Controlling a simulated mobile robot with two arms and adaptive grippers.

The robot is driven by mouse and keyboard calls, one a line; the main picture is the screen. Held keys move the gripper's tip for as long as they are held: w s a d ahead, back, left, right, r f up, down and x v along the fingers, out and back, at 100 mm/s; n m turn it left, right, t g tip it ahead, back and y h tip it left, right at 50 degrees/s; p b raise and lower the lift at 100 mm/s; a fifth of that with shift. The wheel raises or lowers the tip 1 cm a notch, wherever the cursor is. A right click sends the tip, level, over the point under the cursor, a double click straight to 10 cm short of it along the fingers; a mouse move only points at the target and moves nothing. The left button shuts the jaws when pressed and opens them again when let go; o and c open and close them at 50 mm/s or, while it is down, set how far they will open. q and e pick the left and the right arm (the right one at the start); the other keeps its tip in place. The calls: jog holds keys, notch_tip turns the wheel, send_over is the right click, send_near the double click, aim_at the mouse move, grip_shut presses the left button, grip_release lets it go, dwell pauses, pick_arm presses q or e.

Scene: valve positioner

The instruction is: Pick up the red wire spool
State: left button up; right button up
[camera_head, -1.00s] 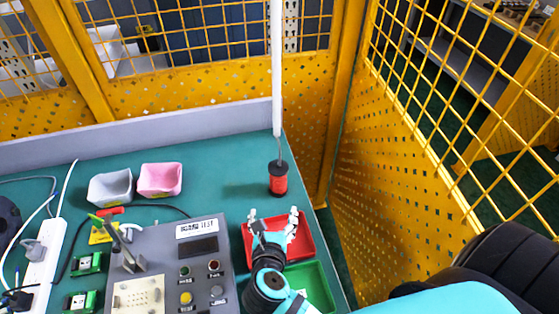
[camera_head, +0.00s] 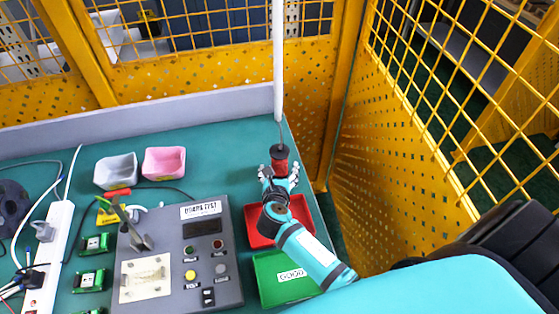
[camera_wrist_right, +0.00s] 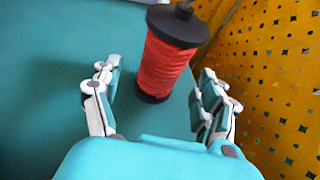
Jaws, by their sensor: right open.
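The red wire spool (camera_head: 280,157) stands upright on the green table near its right back corner, with black end flanges. In the right wrist view the spool (camera_wrist_right: 163,67) is ahead of the fingers, slightly right of centre. My right gripper (camera_head: 280,173) is open at the near side of the spool and hides its lower part in the head view. In the right wrist view the open fingers (camera_wrist_right: 158,95) stand on either side of the spool's lower part, with visible gaps. I cannot tell whether the spool is between the fingertips. My left gripper is not in view.
A white pole (camera_head: 278,60) rises behind the spool. A red tray (camera_head: 254,228) and a green tray (camera_head: 284,290) lie under my right arm. A grey test box (camera_head: 172,250) and two small bins stand left. Yellow mesh fencing (camera_head: 385,190) borders the right side.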

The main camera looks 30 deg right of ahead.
jog(key=shift+x, duration=1.55)
jog(key=shift+s, duration=0.1)
jog(key=shift+c, duration=0.4)
jog(key=c, duration=1.4)
jog(key=shift+c, duration=0.2)
jog(key=shift+r, duration=0.2)
